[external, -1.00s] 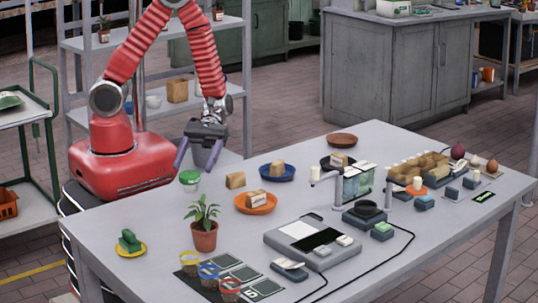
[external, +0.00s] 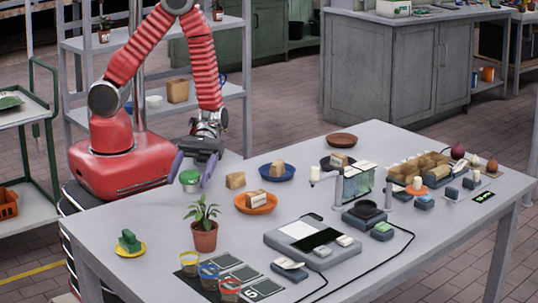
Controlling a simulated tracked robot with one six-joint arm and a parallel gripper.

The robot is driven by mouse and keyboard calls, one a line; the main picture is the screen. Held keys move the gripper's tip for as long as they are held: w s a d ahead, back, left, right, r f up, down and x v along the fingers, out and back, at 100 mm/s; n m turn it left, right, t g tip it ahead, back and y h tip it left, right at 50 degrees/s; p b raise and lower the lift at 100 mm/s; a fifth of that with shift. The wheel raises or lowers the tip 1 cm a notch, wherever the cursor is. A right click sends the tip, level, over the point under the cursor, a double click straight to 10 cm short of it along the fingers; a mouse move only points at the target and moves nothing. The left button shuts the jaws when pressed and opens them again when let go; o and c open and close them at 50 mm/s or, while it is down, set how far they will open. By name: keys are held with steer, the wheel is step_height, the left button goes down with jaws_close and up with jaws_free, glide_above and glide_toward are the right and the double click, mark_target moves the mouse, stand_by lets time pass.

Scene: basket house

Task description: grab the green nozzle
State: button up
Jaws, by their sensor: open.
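A small green-topped piece with a pale lower part (external: 190,178) stands near the table's back left edge; it looks like the green nozzle, though it is too small to be sure. My gripper (external: 188,182) points down over it, open, with one purple-grey finger on each side of it in the picture. I cannot tell whether the fingers touch it. Another green object (external: 129,239) lies on a yellow plate (external: 141,250) at the table's front left, away from my gripper.
A potted plant (external: 204,231) stands in front of my gripper. To the right are a small brown box (external: 235,180), an orange plate (external: 266,209) and a blue plate (external: 289,175). Cups (external: 209,275) stand at the front edge. The table between plant and yellow plate is clear.

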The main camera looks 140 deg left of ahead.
mark_target(186, 184)
steer(key=shift+x, duration=1.9)
steer(key=shift+f, duration=0.1)
steer(key=c, duration=1.1)
steer(key=shift+r, duration=5)
